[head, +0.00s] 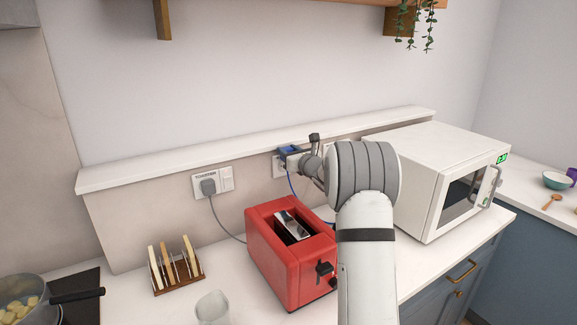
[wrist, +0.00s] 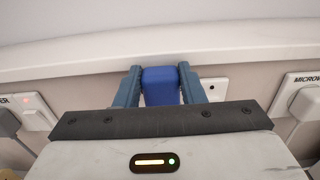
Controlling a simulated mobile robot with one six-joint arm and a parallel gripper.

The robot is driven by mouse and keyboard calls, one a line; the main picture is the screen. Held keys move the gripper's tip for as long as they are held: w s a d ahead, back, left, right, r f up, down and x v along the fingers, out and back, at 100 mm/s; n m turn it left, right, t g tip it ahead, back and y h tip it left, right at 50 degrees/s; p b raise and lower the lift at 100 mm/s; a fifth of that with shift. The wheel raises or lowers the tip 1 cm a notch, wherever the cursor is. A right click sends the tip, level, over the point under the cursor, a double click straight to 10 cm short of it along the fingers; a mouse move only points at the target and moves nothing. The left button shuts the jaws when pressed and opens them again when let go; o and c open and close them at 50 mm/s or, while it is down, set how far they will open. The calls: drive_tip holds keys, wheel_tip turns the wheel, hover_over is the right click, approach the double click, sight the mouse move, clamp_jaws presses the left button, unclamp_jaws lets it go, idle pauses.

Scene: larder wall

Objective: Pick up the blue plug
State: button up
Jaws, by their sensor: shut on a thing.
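The blue plug (wrist: 162,86) sits between the two blue-grey fingers of my gripper (wrist: 160,72) in the wrist view. The fingers press on its left and right sides. Behind it is a white wall socket plate (wrist: 214,84), partly hidden by the plug and the gripper. I cannot tell whether the plug's pins are in the socket. In the head view my gripper (head: 289,153) is at the wall above the toaster, and a blue cord (head: 291,185) hangs down from there.
A grey plug (head: 208,187) is in the left socket, labelled for the toaster. The red toaster (head: 275,265) stands below my arm. A white microwave (head: 425,165) is to the right, a toast rack (head: 178,272) to the left. A ledge (head: 240,150) runs above the sockets.

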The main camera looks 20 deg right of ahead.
drive_tip(key=s+d+r+b, duration=0.1)
drive_tip(key=s+d+b, duration=0.1)
drive_tip(key=s, duration=1)
drive_tip(key=s+d+r+b, duration=0.1)
drive_tip(key=s+d+b, duration=0.2)
drive_tip(key=s, duration=1)
drive_tip(key=shift+b, duration=0.55)
drive_tip(key=shift+s, duration=0.1)
